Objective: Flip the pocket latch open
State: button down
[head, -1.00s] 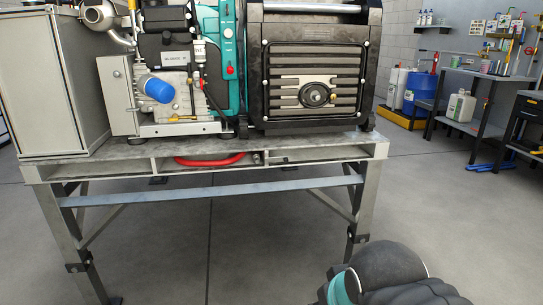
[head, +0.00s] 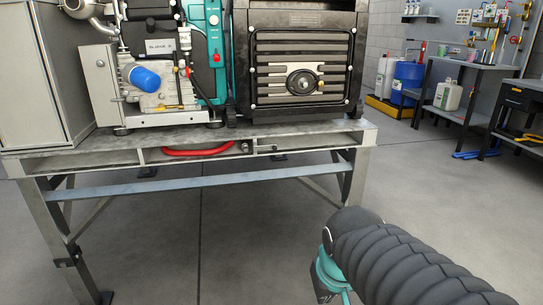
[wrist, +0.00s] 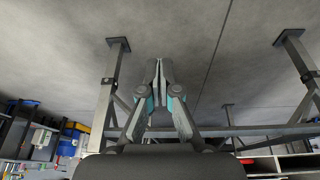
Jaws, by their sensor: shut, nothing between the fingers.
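The open pockets run along the front edge of the metal stand (head: 95,160) in the head view. A red curved handle (head: 197,151) lies in the middle pocket. Small dark fittings (head: 246,147) sit just right of it, one perhaps the pocket latch; it is too small to tell its position. My gripper (wrist: 160,64) shows in the wrist view with its fingers together and empty, over bare floor and apart from the stand. In the head view my arm is at the lower right, well below and right of the pockets, and the fingertips are not clear.
An engine with a blue cap (head: 145,77) and a black slatted unit (head: 302,70) stand on the stand. A blue-grey crossbar (head: 190,186) runs below the pockets. Workbenches and containers (head: 408,85) are at the back right. The floor before the stand is clear.

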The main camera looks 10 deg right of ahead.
jog(key=w+d+f+n+t+h+b, duration=0.1)
jog(key=w+d+n+t, duration=0.15)
jog(key=w, duration=0.65)
jog(key=w+d+f+n+t, duration=0.1)
jog(key=w+d+n, duration=0.3)
jog(key=w, duration=0.4)
jog(key=w+d+f+n+t+h+b, duration=0.15)
jog(key=w+d+n, duration=0.25)
jog(key=w, duration=0.5)
jog(key=w+a+r+n+t+y, duration=0.3)
jog(key=w+r+n, duration=0.1)
jog(key=w+n, duration=0.25)
jog(key=w+a+r+n+t+y, duration=0.2)
jog(key=a+r+n+y, duration=0.4)
jog(key=n, duration=0.4)
jog(key=shift+w+a+r+n+t+p, duration=0.4)
jog(key=shift+a+r+t, duration=0.25)
jog(key=shift+a, duration=0.45)
jog(key=shift+w+p, duration=1.05)
jog(key=shift+w, duration=3.7)
